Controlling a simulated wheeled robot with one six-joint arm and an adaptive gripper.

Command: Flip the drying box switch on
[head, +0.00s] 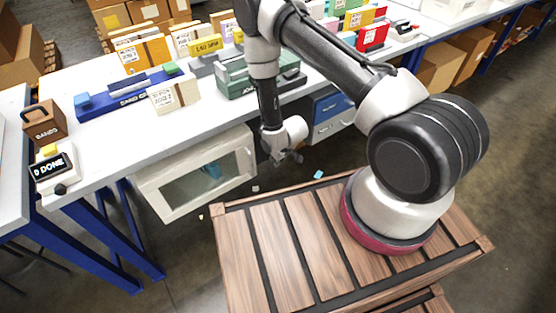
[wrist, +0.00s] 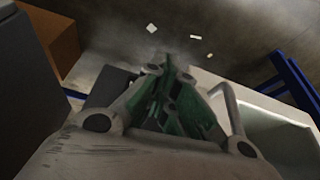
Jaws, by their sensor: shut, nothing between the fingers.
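The drying box appears to be the white box (head: 162,205) with a glass window in its front, set under the table edge at the middle left. A small blue thing shows dimly behind its window. Its pale edge also shows at the right of the wrist view (wrist: 292,120). I cannot make out the switch in either view. My gripper (head: 292,158) hangs just right of the box, below the table's front edge. In the wrist view my gripper (wrist: 172,75) is shut and empty, its fingers together above the floor.
The white table (head: 215,108) above holds cards, folders and a green box (head: 252,80). Small scraps lie on the floor (wrist: 152,28).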

